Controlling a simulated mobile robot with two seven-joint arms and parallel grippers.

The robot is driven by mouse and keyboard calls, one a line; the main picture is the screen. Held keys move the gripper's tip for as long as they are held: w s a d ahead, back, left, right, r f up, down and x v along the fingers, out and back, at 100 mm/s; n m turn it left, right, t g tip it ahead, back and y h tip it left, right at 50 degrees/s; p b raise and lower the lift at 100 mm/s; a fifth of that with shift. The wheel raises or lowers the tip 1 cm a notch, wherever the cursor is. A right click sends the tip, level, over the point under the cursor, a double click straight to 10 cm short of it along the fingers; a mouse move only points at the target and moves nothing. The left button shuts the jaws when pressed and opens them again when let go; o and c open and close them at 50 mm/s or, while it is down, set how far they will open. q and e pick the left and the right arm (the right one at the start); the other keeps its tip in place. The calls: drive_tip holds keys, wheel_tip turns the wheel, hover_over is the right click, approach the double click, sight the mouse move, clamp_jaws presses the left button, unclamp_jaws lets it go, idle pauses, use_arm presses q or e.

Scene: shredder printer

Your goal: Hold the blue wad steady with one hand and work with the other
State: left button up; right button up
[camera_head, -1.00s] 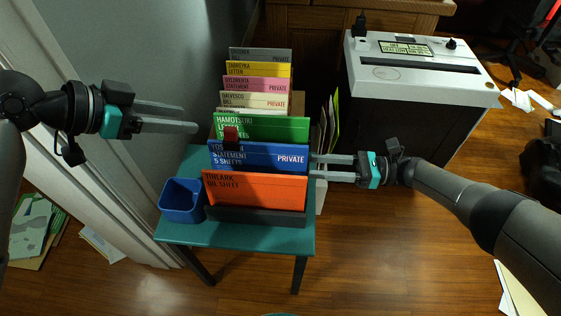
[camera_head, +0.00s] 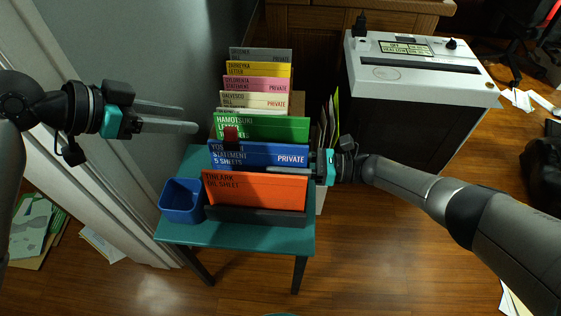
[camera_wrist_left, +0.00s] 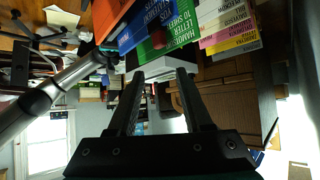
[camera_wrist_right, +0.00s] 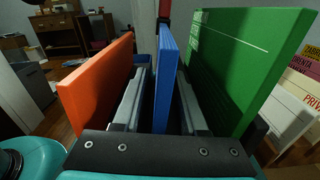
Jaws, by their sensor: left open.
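The blue wad (camera_head: 262,156), lettered as a private statement of 5 sheets, stands upright in the row of folders, between an orange one (camera_head: 255,190) and a green one (camera_head: 270,127). A dark red clip (camera_head: 231,137) sits on its top edge. My right gripper (camera_wrist_right: 165,90) reaches in from the right, its open fingers on either side of the blue wad (camera_wrist_right: 166,65), with small gaps showing. In the head view one finger shows in front of the wad; the other is hidden behind it. My left gripper (camera_head: 190,118) is open and empty, left of the row.
The row stands in a dark holder (camera_head: 255,217) on a teal table (camera_head: 240,238). A blue bin (camera_head: 182,203) is at its left. Yellow, pink and pale folders stand behind. A white-topped shredder (camera_head: 440,80) stands at the right. A wall (camera_head: 190,40) is close at the left.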

clamp_jaws()
use_arm(q)
drive_tip(key=shift+o, duration=0.2)
